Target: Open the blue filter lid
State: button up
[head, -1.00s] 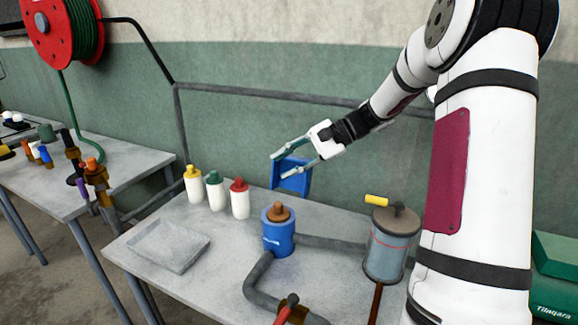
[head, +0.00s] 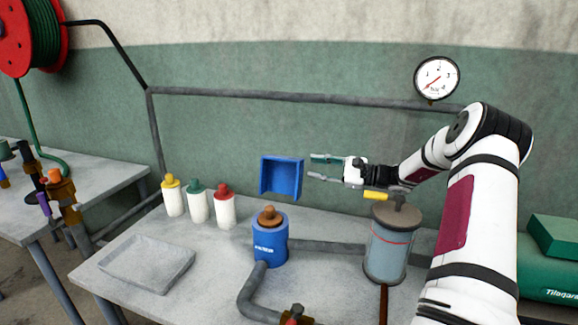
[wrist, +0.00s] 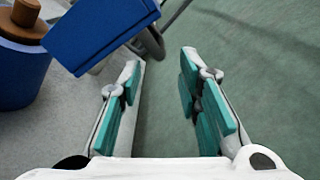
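The blue filter (head: 268,250) is an upright blue cylinder with white lettering on the table. Its brown, knobbed lid (head: 269,216) sits on top of it. In the wrist view the filter (wrist: 18,78) is at the left edge, with the brown lid (wrist: 20,27) partly cut off. My gripper (head: 310,167) is open and empty, up and to the right of the lid, with its teal-padded fingers pointing left. The wrist view shows free space between the fingers (wrist: 162,60), and the lid lies outside them to the left.
A blue open-fronted box (head: 282,180) is on the wall side, just left of my fingertips. White bottles (head: 198,207) and a grey tray (head: 145,262) are at the left. Pipes run behind and beside the filter.

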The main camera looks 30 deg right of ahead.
aim_at(284, 175)
jog(key=x, duration=0.9)
jog(key=shift+w+a+b, duration=0.1)
jog(key=shift+a+b, duration=0.1)
jog(key=shift+b, duration=0.15)
grip_shut()
